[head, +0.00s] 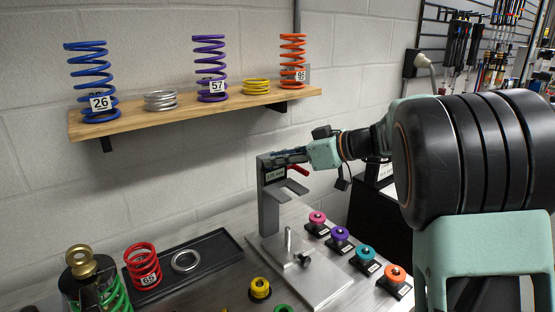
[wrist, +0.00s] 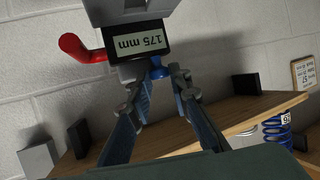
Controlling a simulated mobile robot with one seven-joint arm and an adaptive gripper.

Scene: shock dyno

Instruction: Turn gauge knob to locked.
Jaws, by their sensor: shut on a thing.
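The gauge is a grey upright stand (head: 268,215) on the bench. In the wrist view its display (wrist: 150,41) appears upside down and reads 175 mm. A red lever (wrist: 80,48) sticks out beside the display, and the red lever also shows in the head view (head: 299,169). A small blue knob (wrist: 158,71) sits at the edge of the display housing. My gripper (wrist: 159,78) has its fingertips on either side of this knob, shut on it. In the head view my gripper (head: 287,156) reaches the stand's top from the right and hides the knob.
A wooden shelf (head: 200,112) with several coil springs hangs on the wall behind. On the bench are a dark tray (head: 215,244), a red spring (head: 142,266), and a row of several coloured knobs, one orange (head: 395,273), right of the stand.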

